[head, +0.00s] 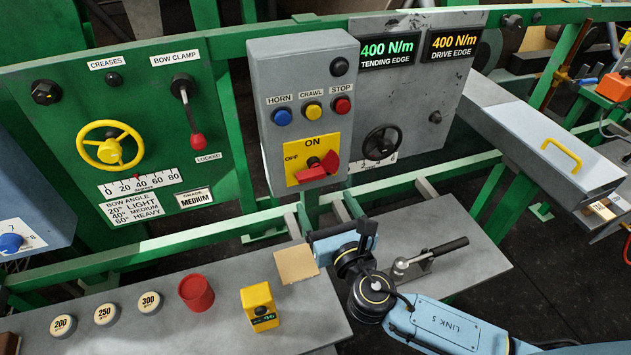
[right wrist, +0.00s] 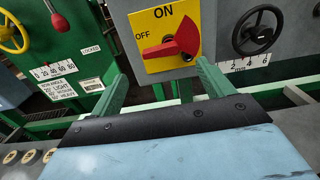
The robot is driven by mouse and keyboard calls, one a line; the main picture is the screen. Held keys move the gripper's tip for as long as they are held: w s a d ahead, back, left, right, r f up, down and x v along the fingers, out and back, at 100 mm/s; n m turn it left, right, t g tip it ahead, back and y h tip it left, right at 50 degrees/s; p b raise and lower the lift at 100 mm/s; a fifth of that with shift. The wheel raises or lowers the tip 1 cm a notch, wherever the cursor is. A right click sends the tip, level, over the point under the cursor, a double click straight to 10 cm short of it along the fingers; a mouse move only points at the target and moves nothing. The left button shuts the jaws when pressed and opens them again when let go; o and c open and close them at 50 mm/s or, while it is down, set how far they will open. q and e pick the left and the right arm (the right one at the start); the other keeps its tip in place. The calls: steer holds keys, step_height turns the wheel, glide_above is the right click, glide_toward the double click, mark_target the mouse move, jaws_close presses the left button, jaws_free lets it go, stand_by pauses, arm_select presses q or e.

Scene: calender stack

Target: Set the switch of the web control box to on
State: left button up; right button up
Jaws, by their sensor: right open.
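The grey web control box (head: 303,75) stands on the green frame, with HORN, CRAWL and STOP buttons on its face. Its switch is a red rotary handle (head: 318,169) on a yellow plate (head: 326,148) marked ON at the top and OFF at the left. In the right wrist view the red handle (right wrist: 175,45) lies nearly level, its narrow end to the left just below OFF and its broad end to the right. My right gripper (head: 337,217) is open and empty, below the switch and apart from it. Its two green fingers (right wrist: 163,82) point toward the plate. My left gripper is not in view.
A black handwheel (head: 382,142) is right of the box; a lever with a red knob (head: 198,141) and a yellow wheel (head: 108,147) are left. A grey bench (head: 220,312) below carries round weights, a red cup (head: 196,293) and a yellow device (head: 259,306).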

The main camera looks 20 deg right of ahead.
mark_target(313, 179)
steer(key=w, duration=0.7)
steer(key=shift+a, duration=0.1)
steer(key=c, duration=1)
